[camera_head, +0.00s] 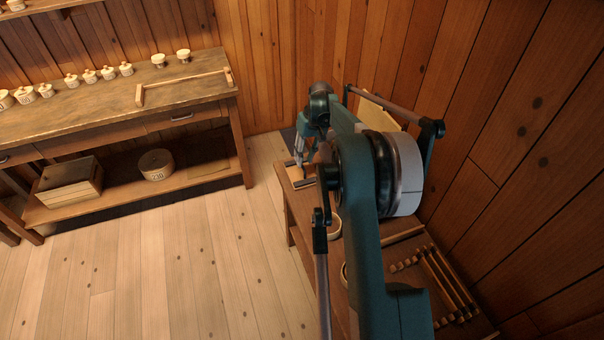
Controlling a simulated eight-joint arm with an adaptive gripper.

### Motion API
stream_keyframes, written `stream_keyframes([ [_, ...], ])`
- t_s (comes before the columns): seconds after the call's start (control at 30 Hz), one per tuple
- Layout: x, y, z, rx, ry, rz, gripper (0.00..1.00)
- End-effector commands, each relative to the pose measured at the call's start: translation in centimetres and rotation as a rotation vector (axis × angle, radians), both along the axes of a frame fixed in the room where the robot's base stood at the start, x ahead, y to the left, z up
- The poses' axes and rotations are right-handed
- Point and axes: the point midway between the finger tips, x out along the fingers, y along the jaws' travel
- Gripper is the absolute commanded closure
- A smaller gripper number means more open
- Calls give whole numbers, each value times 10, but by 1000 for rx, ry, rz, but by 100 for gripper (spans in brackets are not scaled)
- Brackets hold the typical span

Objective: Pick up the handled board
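My arm covers much of the small right-hand table, and my gripper (299,160) points down over that table's far left end. The gripper is small and partly hidden by my arm, so its finger gap is unclear. A pale flat piece with dark bars (296,173) lies just below the fingertips at the table's edge. It may be the handled board, but I cannot tell for sure. I cannot tell whether the fingers touch it.
The right-hand table (290,205) also bears a round bowl-like thing (334,226) and a wooden rack (445,280), close to the plank wall. A pale panel (388,107) shows behind my arm. A workbench (100,110) with several small pots stands left. The floor (170,260) between is clear.

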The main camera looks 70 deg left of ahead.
Motion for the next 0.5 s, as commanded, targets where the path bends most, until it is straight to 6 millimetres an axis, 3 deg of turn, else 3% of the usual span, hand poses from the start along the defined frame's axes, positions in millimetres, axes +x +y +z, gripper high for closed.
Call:
stream_keyframes([
  [0.27, -1, 0, -5, 0, 0, 0, 76],
  [0.5, -7, 2, -28, 0, 0, 0, 76],
])
